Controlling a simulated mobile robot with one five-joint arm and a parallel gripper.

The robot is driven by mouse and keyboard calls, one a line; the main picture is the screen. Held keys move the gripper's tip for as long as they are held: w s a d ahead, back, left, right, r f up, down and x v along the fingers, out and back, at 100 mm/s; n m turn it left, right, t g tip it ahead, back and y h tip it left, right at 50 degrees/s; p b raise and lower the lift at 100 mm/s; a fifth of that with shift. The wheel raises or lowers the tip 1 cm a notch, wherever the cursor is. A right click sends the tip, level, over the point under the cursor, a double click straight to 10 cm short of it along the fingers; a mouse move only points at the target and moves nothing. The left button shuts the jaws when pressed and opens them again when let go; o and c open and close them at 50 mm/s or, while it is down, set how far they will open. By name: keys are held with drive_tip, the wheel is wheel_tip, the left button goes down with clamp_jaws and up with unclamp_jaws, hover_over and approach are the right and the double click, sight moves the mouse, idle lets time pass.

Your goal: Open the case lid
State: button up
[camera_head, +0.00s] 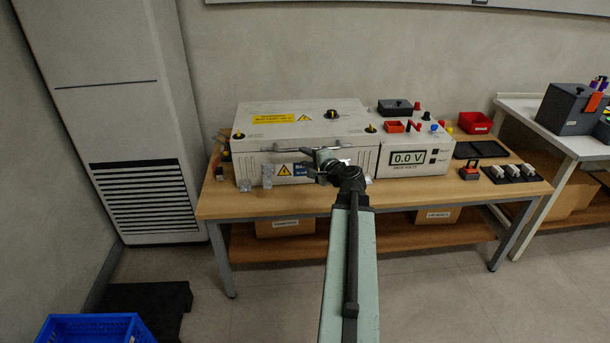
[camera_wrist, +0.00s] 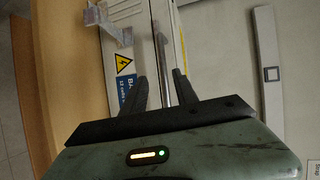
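The case (camera_head: 300,165) is a light grey box on the wooden bench, and its lid (camera_head: 345,122) lies closed on top, with a yellow label, a warning triangle and a dark knob. A metal bar (camera_head: 285,150) runs along its front just under the lid edge. In the wrist view the case front (camera_wrist: 120,35) appears turned sideways, and the bar (camera_wrist: 159,50) reaches between my fingers. My gripper (camera_head: 318,160) is at the case front. Its two dark fingers also show in the wrist view (camera_wrist: 161,92), apart on either side of the bar, with gaps visible. Fingertip contact cannot be told.
A grey meter unit (camera_head: 400,158) reading 0.0 V adjoins the case on the right. Clear latch-like pieces (camera_head: 267,176) stand at the case front. A red bin (camera_head: 474,122) and a black tray (camera_head: 481,149) lie further right. A tall white cabinet (camera_head: 115,110) stands left.

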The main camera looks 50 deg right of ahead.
drive_tip(key=shift+m+h, duration=0.6)
drive_tip(key=shift+m, duration=0.1)
drive_tip(key=w+d, duration=0.2)
drive_tip(key=w+d+f+b, duration=0.1)
drive_tip(key=w+d, duration=0.2)
drive_tip(key=shift+w+d+f, duration=0.15)
drive_tip(key=shift+d+f, duration=0.05)
drive_tip(key=shift+d, duration=0.05)
clamp_jaws()
idle(0.7)
